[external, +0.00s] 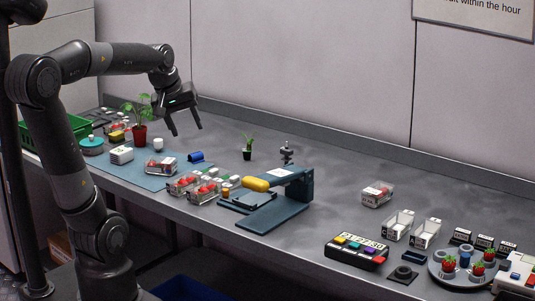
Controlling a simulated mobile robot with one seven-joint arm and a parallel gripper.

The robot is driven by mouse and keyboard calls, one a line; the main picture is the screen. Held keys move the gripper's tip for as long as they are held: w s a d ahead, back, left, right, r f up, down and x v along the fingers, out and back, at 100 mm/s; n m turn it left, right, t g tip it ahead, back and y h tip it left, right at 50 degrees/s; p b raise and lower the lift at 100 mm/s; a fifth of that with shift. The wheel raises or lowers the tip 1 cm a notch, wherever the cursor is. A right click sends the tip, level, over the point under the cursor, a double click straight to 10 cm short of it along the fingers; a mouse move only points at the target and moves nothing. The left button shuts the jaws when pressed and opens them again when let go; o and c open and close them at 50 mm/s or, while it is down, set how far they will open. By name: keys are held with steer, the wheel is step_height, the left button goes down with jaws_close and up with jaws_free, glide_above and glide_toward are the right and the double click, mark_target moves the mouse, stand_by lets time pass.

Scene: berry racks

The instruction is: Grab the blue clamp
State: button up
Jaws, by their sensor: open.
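My gripper (186,129) is open and empty, its fingers pointing down above the back edge of the blue-grey mat (139,175). A small blue object (196,157) lies on the table at the mat's back right, a little below and right of my fingertips and apart from them. A larger dark blue lever device (300,187) with a yellow handle stands mid-table, to the right of my gripper. I cannot tell from this view which of these blue things is the clamp.
Clear boxes of red berries (183,184) stand between the mat and the lever device. A potted plant (139,135) stands left of my gripper, a smaller one (247,148) right. A round tray (437,268) and a button box (356,251) are far right. The back middle is mostly clear.

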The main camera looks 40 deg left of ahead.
steer(key=w+a+n, duration=0.5)
steer(key=w+n, duration=0.1)
steer(key=w, duration=0.3)
steer(key=n+g, duration=0.1)
steer(key=n, duration=1.8)
glide_above(196, 157)
steer(key=a, duration=0.1)
steer(key=shift+h, duration=0.3)
steer(key=f, duration=1.9)
steer(key=shift+s+a+f, duration=0.2)
steer(key=shift+s+f, duration=0.05)
steer(key=shift+s, duration=0.05)
steer(key=x, duration=0.5)
steer(key=shift+s+a+f, duration=0.1)
steer(key=shift+s+f, duration=0.05)
steer(key=shift+s, duration=0.15)
steer(key=c, duration=0.9)
